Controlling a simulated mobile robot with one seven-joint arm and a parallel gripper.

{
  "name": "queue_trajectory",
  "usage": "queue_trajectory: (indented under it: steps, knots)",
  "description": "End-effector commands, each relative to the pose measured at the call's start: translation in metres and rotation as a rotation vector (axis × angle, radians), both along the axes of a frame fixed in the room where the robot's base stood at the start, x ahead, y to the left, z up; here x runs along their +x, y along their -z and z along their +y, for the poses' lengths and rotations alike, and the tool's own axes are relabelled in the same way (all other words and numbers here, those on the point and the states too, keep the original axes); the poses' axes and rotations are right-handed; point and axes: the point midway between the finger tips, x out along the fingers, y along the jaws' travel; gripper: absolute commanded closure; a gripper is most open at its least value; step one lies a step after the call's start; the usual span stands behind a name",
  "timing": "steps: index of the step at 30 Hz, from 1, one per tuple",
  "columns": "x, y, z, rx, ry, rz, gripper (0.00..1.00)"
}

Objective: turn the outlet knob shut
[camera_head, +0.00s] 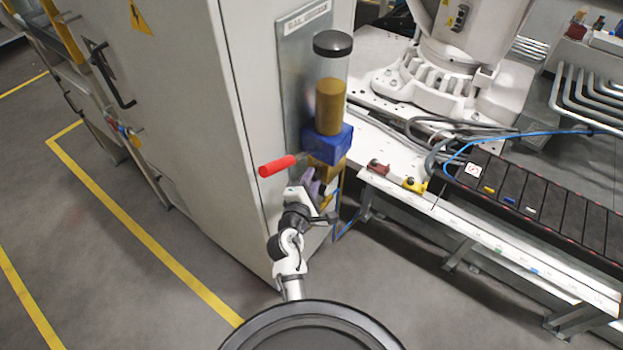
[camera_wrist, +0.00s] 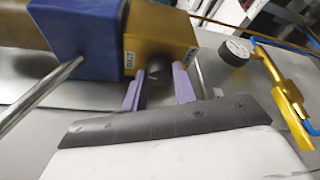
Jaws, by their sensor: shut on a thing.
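The outlet knob (camera_wrist: 158,72) is a small dark knob under the brass block (camera_wrist: 178,30), which carries a partly readable label. In the wrist view my gripper (camera_wrist: 160,82) has its two purple fingers on either side of the knob, shut on it. In the head view my gripper (camera_head: 312,184) is below the blue block (camera_head: 327,142) on the cabinet side, and the knob is hidden there. Above the blue block stands a clear cylinder (camera_head: 331,97) with amber contents and a black cap.
A lever with a red handle (camera_head: 277,166) sticks out left of the blue block, close above my arm. A gauge (camera_wrist: 235,52) and a yellow valve handle (camera_wrist: 291,110) are beside the knob. A white bench (camera_head: 400,190) stands at right. The floor at left is clear.

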Motion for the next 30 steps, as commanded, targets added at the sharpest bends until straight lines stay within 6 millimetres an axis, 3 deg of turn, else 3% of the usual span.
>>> queue_trajectory:
  steps: [9,26,27,30]
  knots:
    - [0.0011,-0.0032,0.0003,-0.102,0.000,0.068,0.95]
    - [0.0011,-0.0033,-0.0002,-0.124,0.001,0.083,0.95]
    - [0.0011,-0.0033,-0.0002,-0.124,0.001,0.083,0.67]
    - [0.0009,-0.0028,0.0000,-0.124,0.000,0.085,0.54]
